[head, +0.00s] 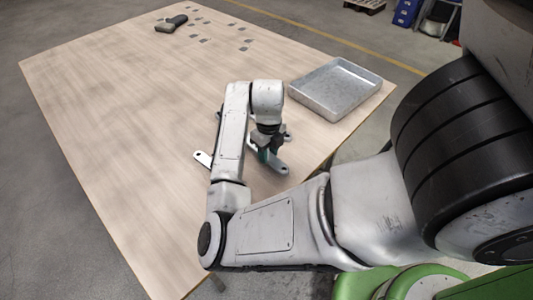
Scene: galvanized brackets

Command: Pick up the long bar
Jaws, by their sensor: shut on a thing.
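My gripper (266,156) points down near the front right part of the table. It is shut on a grey metal piece (279,167) with rounded ends, which I take to be the long bar. The gripper and wrist cover part of this piece, and I cannot tell whether it touches the table.
A grey galvanized tray (336,89) stands on the wooden table (120,120) near the right edge and looks empty. A dark hand tool (171,23) and several small grey pieces (205,40) lie at the far end. The table's left and middle are clear.

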